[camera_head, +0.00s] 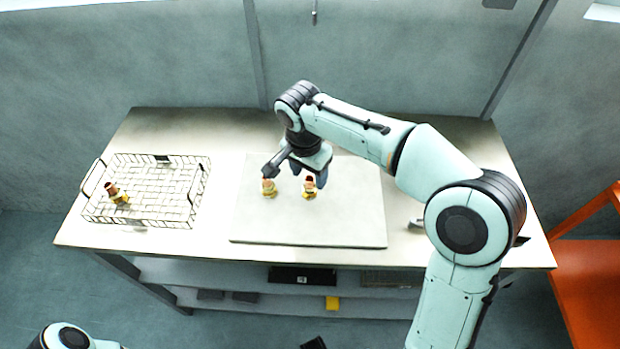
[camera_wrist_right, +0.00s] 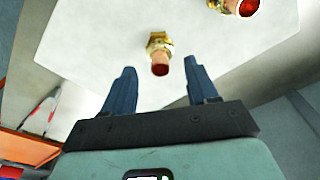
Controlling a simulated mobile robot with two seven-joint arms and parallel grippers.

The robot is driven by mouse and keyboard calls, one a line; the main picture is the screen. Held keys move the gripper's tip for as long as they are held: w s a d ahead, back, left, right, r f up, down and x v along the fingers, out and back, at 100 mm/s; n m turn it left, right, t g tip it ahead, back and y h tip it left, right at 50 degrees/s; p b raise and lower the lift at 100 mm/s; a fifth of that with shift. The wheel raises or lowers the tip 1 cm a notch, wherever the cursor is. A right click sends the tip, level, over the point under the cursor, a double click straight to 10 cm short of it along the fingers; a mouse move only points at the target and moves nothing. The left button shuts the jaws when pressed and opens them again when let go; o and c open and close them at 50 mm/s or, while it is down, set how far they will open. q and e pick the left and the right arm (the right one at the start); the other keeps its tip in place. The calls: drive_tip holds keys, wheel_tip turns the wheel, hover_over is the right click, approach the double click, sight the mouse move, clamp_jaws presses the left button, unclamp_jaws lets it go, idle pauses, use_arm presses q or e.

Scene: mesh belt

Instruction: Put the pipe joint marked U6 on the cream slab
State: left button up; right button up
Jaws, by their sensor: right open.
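The cream slab (camera_head: 330,228) lies flat on the middle of the table. A third pipe joint (camera_head: 117,194) lies tilted in the wire basket at the left. No U6 mark is legible on any of them. My right gripper (camera_head: 310,174) is open over the slab, close by the right joint. In the right wrist view one joint (camera_wrist_right: 159,50) appears beyond the gap between the open fingers (camera_wrist_right: 158,72), not gripped; another joint (camera_wrist_right: 238,7) is at the top edge.
The wire basket (camera_head: 194,208) stands on the table's left side, with raised wire walls. The table (camera_head: 225,125) has free room behind the slab and between basket and slab. An orange frame (camera_head: 585,270) stands at the right. A shelf below the table holds several items.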

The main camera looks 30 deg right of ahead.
sight(307, 191)
wheel_tip(307, 191, up, 8)
drive_tip(key=p, duration=0.1)
drive_tip(key=shift+s+a+f, duration=0.15)
drive_tip(key=shift+s+a, duration=0.1)
drive_tip(key=shift+a, duration=0.2)
